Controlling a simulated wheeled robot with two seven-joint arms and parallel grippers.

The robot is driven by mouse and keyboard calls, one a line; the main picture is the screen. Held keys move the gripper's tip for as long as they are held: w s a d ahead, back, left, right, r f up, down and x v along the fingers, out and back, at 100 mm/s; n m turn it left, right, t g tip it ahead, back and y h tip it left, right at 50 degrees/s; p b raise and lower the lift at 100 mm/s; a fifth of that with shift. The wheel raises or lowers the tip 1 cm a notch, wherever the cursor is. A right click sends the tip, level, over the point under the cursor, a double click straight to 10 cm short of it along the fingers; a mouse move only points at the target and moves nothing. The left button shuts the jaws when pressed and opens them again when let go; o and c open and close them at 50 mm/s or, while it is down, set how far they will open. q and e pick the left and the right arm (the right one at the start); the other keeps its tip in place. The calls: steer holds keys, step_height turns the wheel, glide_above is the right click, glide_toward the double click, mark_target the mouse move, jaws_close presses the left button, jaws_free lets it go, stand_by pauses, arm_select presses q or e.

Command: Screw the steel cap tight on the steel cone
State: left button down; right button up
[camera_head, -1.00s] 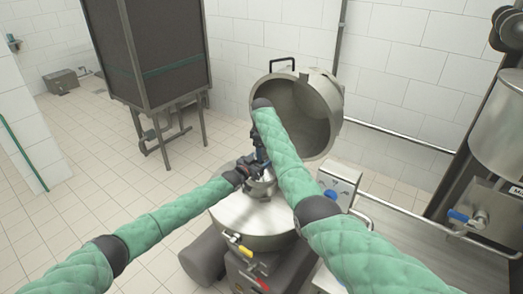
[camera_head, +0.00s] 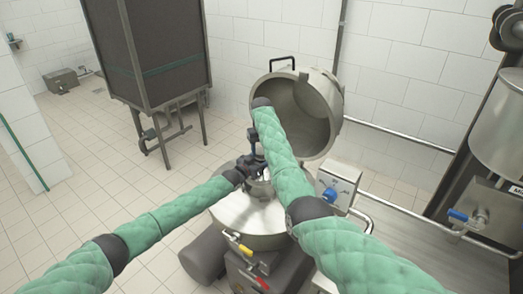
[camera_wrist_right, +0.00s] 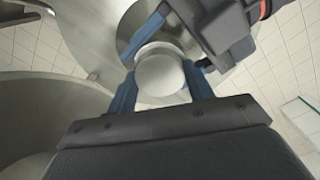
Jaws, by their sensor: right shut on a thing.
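The steel cap (camera_wrist_right: 160,72) is a round, pale metal disc seen from above in the right wrist view. My right gripper (camera_wrist_right: 161,78) has its blue fingers on both sides of the cap and is shut on it. My left gripper (camera_wrist_right: 168,48) comes in from the upper right there, with blue fingers beside and below the cap. Its grip is partly hidden. In the head view, the steel cone (camera_head: 262,188) stands on a round steel top, mostly hidden by my arms. The seat between cap and cone is hidden.
The round steel top (camera_head: 240,212) surrounds the cone. An open round steel lid (camera_head: 325,95) stands behind my right arm. A control box (camera_head: 344,183) with a blue knob is just right. A steel bench (camera_head: 425,240) lies further right.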

arm_select(q)
steer(key=shift+s+d, duration=0.1)
arm_select(e)
steer(key=m, duration=0.7)
steer(key=shift+w+r, duration=0.1)
steer(key=o, duration=1.1)
steer(key=shift+r, duration=2.2)
steer(key=shift+c, duration=0.5)
